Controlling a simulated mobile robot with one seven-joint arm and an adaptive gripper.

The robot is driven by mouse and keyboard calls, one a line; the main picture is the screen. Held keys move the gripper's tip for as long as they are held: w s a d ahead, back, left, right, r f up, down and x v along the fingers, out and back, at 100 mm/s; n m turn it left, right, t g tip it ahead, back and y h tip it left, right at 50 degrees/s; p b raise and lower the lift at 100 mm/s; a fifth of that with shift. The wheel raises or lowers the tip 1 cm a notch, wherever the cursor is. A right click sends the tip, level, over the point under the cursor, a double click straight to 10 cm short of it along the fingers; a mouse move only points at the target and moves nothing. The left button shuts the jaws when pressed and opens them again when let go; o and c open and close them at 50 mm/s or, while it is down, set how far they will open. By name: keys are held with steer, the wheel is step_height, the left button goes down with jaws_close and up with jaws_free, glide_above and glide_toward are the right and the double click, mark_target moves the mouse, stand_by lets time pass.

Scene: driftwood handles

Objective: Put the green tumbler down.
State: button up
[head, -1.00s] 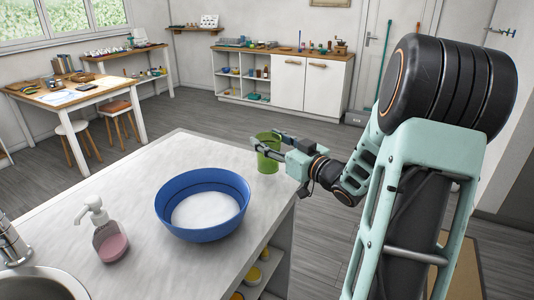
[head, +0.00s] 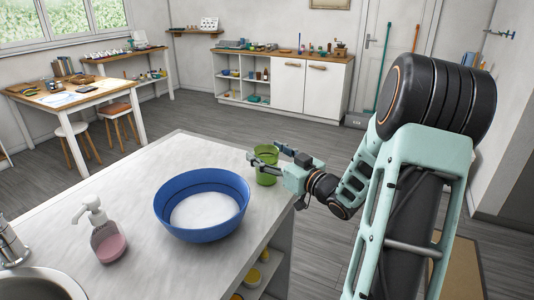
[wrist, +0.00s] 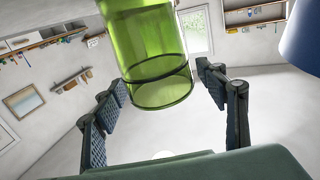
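The green tumbler (head: 265,176) stands upright on the pale countertop (head: 135,190), near its far right edge in the head view. My gripper (head: 265,152) reaches in from the right at the tumbler, with one finger on each side. In the wrist view the see-through tumbler (wrist: 155,65) lies between the two fingers of my gripper (wrist: 164,82). A gap shows between the tumbler and the right finger. The left finger is close beside it, and I cannot tell whether it touches. The fingers are spread open.
A blue bowl (head: 180,228) with white contents stands left of the tumbler; it also shows in the wrist view (wrist: 303,38). A soap dispenser (head: 108,240) and a sink (head: 40,285) are further left. The countertop behind the bowl is clear.

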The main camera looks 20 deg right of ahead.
steer(key=shift+r, duration=0.25)
steer(key=v, duration=1.2)
steer(key=shift+w+d, duration=0.1)
